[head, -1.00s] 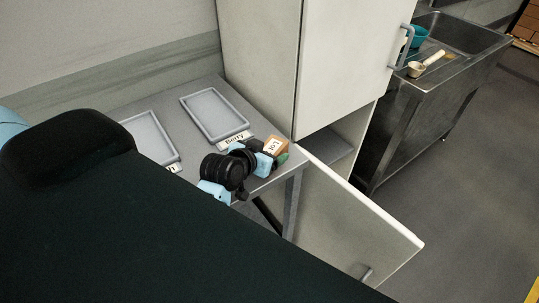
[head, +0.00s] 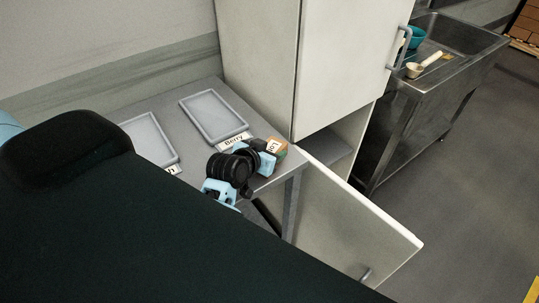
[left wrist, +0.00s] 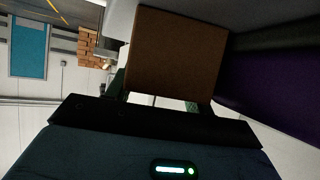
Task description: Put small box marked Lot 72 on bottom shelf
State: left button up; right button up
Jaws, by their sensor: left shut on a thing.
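A small brown box (head: 278,145) with a white label is held at the table's right end in the head view; its label is too small to read surely. My left gripper (head: 267,150) is shut on it. In the left wrist view the box (left wrist: 175,52) shows as a plain brown face between the fingers. The white cabinet (head: 258,70) stands behind, its upper door shut and its lower door (head: 350,205) swung open. A grey shelf (head: 327,147) shows inside the lower opening; anything lower is hidden by the door. My right gripper is not in view.
The grey table (head: 180,110) bears two grey trays, one (head: 213,115) by a "Berry" label and one (head: 148,138) further left. The open lower door juts out right of the table. A steel sink (head: 445,60) stands at the right, with clear floor before it.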

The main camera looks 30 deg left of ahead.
pick_arm(q)
notch_tip(320, 180, up, 10)
jog(key=shift+r, duration=0.1)
jog(key=s+d+f, duration=0.4)
jog(key=d+f, duration=0.2)
jog(key=d, duration=0.2)
jog(key=shift+s+d, duration=0.2)
jog(key=shift+s, duration=0.1)
jog(key=shift+s, duration=0.15)
